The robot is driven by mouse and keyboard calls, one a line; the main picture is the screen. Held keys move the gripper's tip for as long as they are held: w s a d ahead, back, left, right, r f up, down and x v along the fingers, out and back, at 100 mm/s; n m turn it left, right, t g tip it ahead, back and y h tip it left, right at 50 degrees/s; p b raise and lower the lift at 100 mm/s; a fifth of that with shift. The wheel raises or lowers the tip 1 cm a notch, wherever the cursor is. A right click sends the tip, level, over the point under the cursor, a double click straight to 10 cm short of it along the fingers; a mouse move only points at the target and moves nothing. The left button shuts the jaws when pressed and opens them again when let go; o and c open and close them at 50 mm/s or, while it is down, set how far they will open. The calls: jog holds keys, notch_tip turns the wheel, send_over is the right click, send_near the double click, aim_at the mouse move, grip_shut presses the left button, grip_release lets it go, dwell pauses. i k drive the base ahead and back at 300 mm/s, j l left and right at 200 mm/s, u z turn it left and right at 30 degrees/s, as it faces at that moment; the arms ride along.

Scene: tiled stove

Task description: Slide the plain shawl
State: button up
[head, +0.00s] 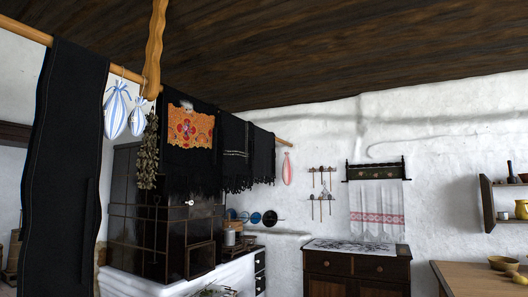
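Several dark textiles hang over a wooden pole that runs under the ceiling. A plain-looking black shawl (263,157) with a fringed lower edge hangs near the pole's far end. Beside it on the left hangs a black shawl with thin pale stripes (234,140). Left of that is a black shawl with an orange embroidered panel (189,128). A long black cloth (66,160) with faint stitched edges hangs nearest, at the far left. I cannot tell for certain which one the task calls plain. My gripper is not in view.
The pole (283,141) hangs from a wooden support (154,55). Blue-striped bags (116,112) and a dried bunch (148,155) hang from it. The dark tiled stove (150,225) stands below. A chest (357,268) and a table (470,279) stand right.

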aim_at(264, 146)
jog(key=i+z, duration=0.15)
jog(key=i, duration=5.35)
